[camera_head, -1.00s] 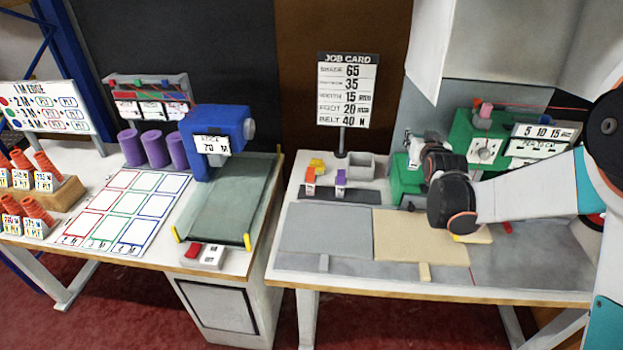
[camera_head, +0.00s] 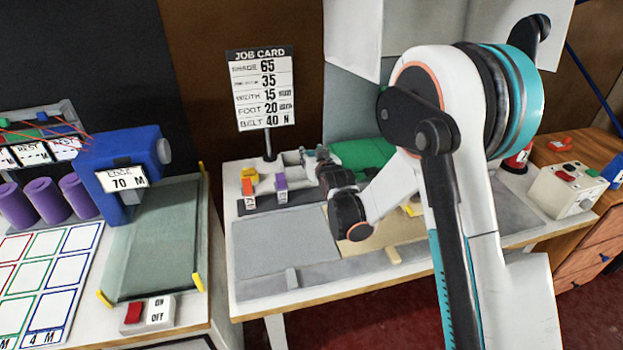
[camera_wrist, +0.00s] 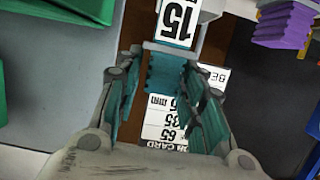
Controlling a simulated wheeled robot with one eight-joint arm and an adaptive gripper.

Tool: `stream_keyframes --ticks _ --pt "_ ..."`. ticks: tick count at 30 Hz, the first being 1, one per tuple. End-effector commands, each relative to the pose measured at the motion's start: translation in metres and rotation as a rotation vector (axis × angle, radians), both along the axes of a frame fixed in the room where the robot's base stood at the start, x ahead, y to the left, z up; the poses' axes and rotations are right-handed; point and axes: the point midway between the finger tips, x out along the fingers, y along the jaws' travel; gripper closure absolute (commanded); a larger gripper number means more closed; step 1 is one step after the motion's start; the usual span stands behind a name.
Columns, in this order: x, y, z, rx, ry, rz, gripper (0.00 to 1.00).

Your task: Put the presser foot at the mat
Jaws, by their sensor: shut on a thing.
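My gripper (camera_head: 318,158) is over the back of the right bench, between the grey tray and the green machine. In the wrist view its fingers (camera_wrist: 171,62) are closed on a grey presser foot (camera_wrist: 168,47) bearing a white "15" label. In the head view the held foot is too small to make out. A grey mat (camera_head: 283,246) lies flat on the bench, left of a tan panel (camera_head: 385,232) partly behind my arm. The foot is held apart from both. I cannot tell which one is the task's mat.
A dark rack (camera_head: 262,205) holds an orange piece (camera_head: 248,187) and a purple piece (camera_head: 281,183). The job card (camera_head: 262,88) stands behind it. The green machine (camera_head: 365,155) is right of my gripper. A control box (camera_head: 566,190) stands at the right. The grey mat's top is clear.

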Motion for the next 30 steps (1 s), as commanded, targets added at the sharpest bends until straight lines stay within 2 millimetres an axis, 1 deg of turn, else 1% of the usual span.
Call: stream_keyframes --ticks 1,3,10,15,18,29,30 --pt "0.000 0.000 -0.011 0.000 0.000 0.000 0.95" --pt "0.000 0.000 -0.019 0.000 0.000 0.000 0.95" --pt "0.000 0.000 -0.031 0.000 0.000 0.000 0.95" --pt "0.000 0.000 -0.057 0.000 0.000 0.000 0.95" --pt "0.000 0.000 -0.067 0.000 0.000 0.000 0.95" --pt "0.000 0.000 -0.068 0.000 0.000 0.000 0.95" --pt "0.000 0.000 -0.068 0.000 0.000 0.000 0.60"
